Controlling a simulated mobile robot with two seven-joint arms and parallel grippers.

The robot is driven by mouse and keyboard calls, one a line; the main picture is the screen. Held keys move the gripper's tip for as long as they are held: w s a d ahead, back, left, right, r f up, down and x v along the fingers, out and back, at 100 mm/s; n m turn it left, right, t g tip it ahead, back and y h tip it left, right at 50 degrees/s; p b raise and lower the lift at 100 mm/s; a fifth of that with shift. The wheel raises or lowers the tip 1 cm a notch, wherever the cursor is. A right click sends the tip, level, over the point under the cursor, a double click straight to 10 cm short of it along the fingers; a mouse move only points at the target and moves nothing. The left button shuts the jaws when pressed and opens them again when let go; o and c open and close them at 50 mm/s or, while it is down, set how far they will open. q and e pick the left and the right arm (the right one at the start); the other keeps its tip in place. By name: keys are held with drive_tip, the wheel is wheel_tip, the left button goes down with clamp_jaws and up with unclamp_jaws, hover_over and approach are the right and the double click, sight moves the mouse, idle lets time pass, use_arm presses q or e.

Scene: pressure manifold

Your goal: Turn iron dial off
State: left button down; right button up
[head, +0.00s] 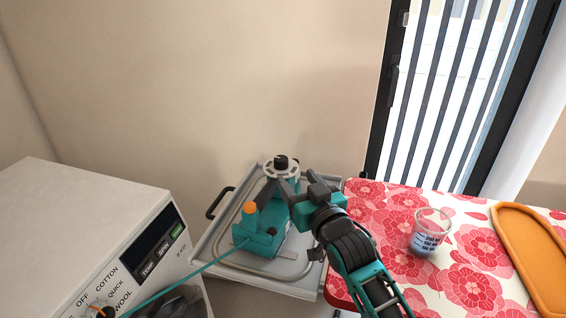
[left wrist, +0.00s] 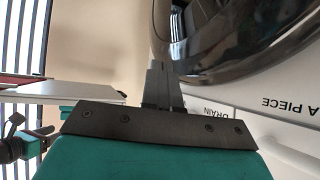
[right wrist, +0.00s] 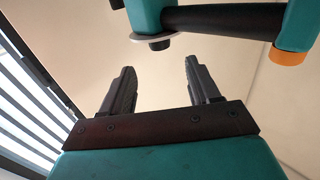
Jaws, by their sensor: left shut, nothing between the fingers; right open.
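A teal device (head: 262,238) with an orange knob (head: 250,207) stands on a grey tray. On top is a pale round dial (head: 282,169) with a black centre knob; I cannot read its setting. My right gripper (head: 297,184) is close to the dial's right side, open, with nothing between its fingers. In the right wrist view, the dial (right wrist: 152,38) lies just beyond the open fingers (right wrist: 160,68), apart from them. My left gripper (left wrist: 160,68) is shut and empty by the white washing machine (left wrist: 245,120); it is not in the head view.
The washing machine (head: 90,215) at the left has its own selector marked OFF, COTTON, QUICK and WOOL. A teal cord crosses before it to the device. Right of the tray (head: 222,225), a flowered table (head: 385,205) holds a measuring cup (head: 430,232) and an orange tray (head: 530,250).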

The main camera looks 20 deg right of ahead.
sight(284, 162)
drive_tip(key=w, duration=0.7)
drive_tip(key=shift+w+a+b, duration=0.1)
drive_tip(key=shift+a+b, duration=0.2)
drive_tip(key=shift+b, duration=0.1)
use_arm(q)
drive_tip(key=shift+w+d, duration=0.3)
use_arm(e)
drive_tip(key=shift+w, duration=0.65)
drive_tip(key=c, duration=1)
drive_tip(key=shift+c, duration=0.2)
use_arm(q)
drive_tip(key=shift+r, duration=0.15)
use_arm(e)
drive_tip(key=shift+r+n+y, duration=0.15)
drive_tip(key=shift+n+y, duration=0.15)
